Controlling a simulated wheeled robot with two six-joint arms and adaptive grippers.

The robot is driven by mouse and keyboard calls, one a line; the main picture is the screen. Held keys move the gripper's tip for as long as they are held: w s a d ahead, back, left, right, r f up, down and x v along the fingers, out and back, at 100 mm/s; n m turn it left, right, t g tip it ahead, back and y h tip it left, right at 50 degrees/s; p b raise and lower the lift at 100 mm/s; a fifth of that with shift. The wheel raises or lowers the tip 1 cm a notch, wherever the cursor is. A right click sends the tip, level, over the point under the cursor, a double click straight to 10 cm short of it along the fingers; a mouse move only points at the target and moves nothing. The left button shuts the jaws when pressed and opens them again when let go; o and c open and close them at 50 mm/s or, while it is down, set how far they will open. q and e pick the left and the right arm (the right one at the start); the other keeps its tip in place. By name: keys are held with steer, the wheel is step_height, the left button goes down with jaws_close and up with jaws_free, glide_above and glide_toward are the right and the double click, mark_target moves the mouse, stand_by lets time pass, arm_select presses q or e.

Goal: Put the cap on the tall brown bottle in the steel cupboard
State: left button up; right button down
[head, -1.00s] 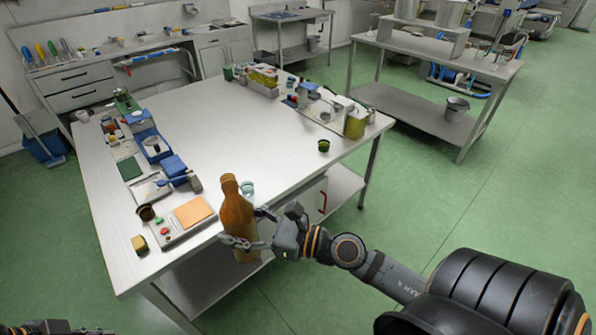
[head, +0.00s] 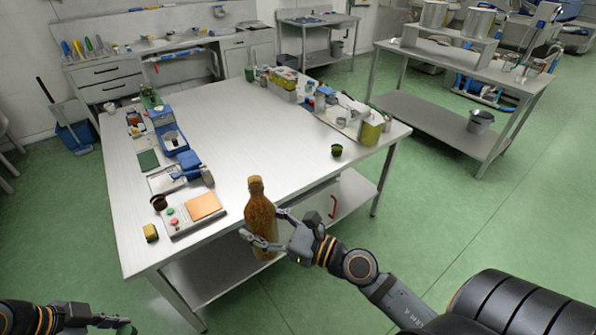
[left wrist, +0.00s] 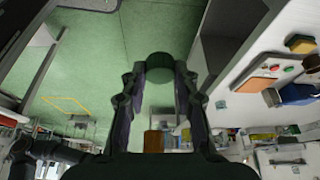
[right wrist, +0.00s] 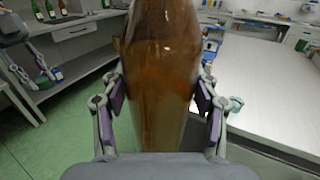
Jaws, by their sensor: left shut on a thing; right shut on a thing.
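The tall brown bottle (head: 261,222) is upright in my right gripper (head: 272,228), in front of the near edge of the steel table. In the right wrist view the bottle (right wrist: 160,75) fills the space between the two fingers (right wrist: 160,105), which press on its sides. Its neck top is out of that view, and I cannot make out its mouth. My left gripper (head: 118,325) is at the bottom left, well apart from the bottle. It is shut on a dark green round piece, probably the cap (left wrist: 160,67). I cannot pick out the steel cupboard with certainty.
The steel table (head: 240,135) has a clear middle. A control box with an orange pad (head: 204,206) and a yellow block (head: 150,232) lie near its left corner. A small dark green cup (head: 337,150) stands at the right edge.

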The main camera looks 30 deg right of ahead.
arm_select(q)
steer(key=shift+d, duration=0.1)
arm_select(e)
steer(key=w+d+f+m+t+h, duration=0.3)
steer(key=w+d+f+m+h, duration=0.3)
steer(key=w+f+h, duration=0.2)
steer(key=shift+f+m+h, duration=0.4)
steer(key=shift+f+h, duration=0.55)
steer(key=shift+h, duration=0.05)
